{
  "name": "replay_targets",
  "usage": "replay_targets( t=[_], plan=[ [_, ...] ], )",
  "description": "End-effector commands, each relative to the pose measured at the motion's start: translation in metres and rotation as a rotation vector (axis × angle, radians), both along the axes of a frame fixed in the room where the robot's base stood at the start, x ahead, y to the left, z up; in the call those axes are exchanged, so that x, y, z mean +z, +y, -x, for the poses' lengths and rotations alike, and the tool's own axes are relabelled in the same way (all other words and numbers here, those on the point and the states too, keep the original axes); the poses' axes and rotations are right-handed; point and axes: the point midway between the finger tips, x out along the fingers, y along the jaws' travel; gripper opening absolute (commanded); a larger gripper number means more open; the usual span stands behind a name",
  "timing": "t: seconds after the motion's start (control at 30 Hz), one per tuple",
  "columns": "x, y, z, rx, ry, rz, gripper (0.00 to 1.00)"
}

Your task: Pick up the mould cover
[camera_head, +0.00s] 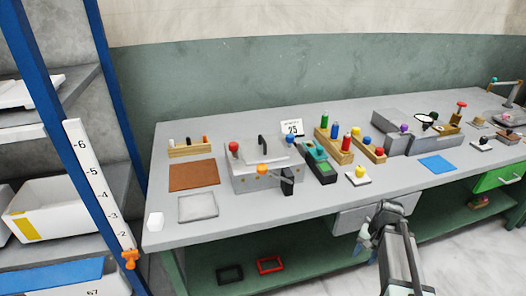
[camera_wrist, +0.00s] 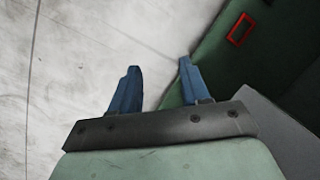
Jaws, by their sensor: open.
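A grey mould block (camera_head: 265,179) stands on the left half of the bench. A pale flat plate with a black upright handle (camera_head: 262,146), which looks like the mould cover, lies on top of it. Red, blue and orange knobs show around the block. My gripper (camera_head: 362,244) is in front of the bench's front edge, to the right of and well away from the block. The cover is not in the wrist view.
A grey tray (camera_head: 198,208) and a brown mat (camera_head: 194,176) lie left of the block. A green device (camera_head: 317,161) and racks of coloured pegs stand to its right. A number card (camera_head: 292,127) stands behind. A red frame (camera_head: 270,265) lies on the lower shelf.

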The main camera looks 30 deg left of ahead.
Motion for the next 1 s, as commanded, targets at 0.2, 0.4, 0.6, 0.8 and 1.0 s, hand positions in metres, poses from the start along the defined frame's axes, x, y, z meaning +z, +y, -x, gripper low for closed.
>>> replay_targets(
  t=[0.2,0.4,0.6,0.8,1.0],
  plan=[
    [0.073,0.032,-0.032,0.000,-0.055,-0.031,0.46],
    [0.124,0.053,-0.046,0.001,-0.089,-0.053,0.46],
    [0.163,0.068,-0.054,0.001,-0.114,-0.070,0.46],
    [0.198,0.117,-0.069,0.121,-0.194,-0.110,0.46],
    [0.247,0.190,-0.081,0.312,-0.321,-0.167,0.46]
  ],
)
